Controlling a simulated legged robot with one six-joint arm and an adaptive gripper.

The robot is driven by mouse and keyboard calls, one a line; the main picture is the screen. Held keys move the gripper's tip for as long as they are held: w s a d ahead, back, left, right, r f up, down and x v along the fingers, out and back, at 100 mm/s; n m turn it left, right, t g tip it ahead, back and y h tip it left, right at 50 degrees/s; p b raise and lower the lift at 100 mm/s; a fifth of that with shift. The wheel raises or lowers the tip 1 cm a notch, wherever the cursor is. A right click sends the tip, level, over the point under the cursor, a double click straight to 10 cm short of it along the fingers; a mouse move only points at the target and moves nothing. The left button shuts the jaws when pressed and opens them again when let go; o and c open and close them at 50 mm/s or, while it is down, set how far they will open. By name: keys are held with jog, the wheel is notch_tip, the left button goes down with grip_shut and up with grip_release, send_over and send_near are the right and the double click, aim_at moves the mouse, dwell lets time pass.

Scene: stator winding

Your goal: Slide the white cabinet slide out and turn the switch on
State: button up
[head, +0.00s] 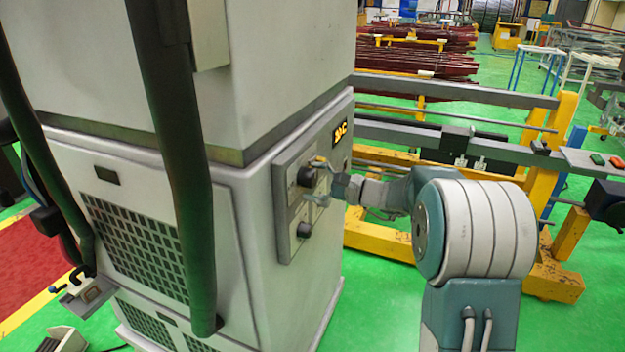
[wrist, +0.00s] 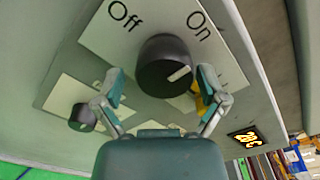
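The switch is a black round knob (wrist: 160,52) with a white mark on a white plate (wrist: 128,38) labelled Off and On. In the head view the knob (head: 306,177) sits on the cabinet's side panel, partly behind my gripper (head: 320,181). In the wrist view my gripper (wrist: 161,84) is open, one finger on each side of the knob. Both fingertips are close to it; I cannot tell whether they touch it. I cannot clearly tell which part is the white cabinet slide.
The large white cabinet (head: 230,215) fills the left. A second black knob (head: 303,229) is below the first and shows in the wrist view (wrist: 82,116). A lit orange display (head: 341,131) is above. Yellow-framed racks (head: 540,190) stand behind my arm. Green floor lies open at lower right.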

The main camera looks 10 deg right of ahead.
jog(key=shift+r, duration=0.25)
jog(key=shift+d, duration=0.1)
jog(key=v, duration=1.1)
jog(key=shift+s+d, duration=0.2)
jog(key=shift+d, duration=0.1)
jog(key=shift+f, duration=0.1)
